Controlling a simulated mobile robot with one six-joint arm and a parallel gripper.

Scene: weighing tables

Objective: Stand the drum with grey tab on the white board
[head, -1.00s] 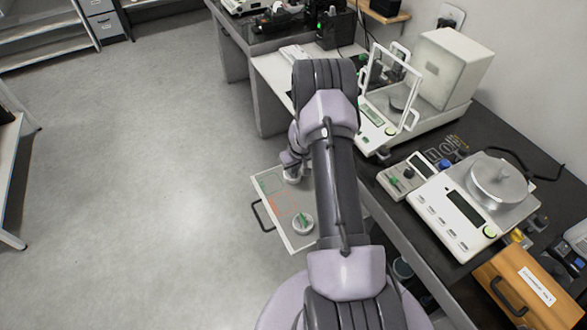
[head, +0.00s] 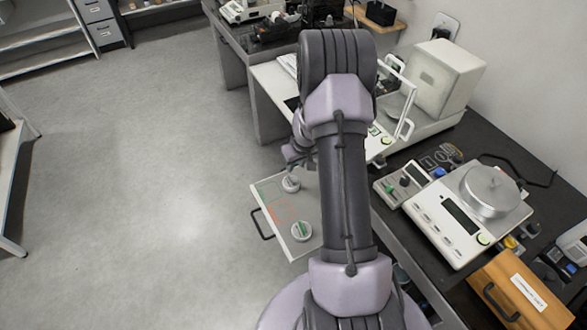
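A small round pale drum (head: 291,184), with what looks like a grey top, stands near the upper edge of the pale, white-edged board (head: 272,212). A second drum with a green tab (head: 302,231) stands nearer the board's lower edge. My gripper (head: 296,162) is just above the first drum in the picture, partly hidden by my arm. Its fingers are too small and dark to tell whether they are open or shut, or whether they touch the drum.
The board has a dark handle (head: 262,223) on its left side and red and green outlines. On the right, the dark bench carries a balance with a round pan (head: 462,215), a glass-doored balance (head: 445,80) and a wooden box (head: 520,292). The floor at left is clear.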

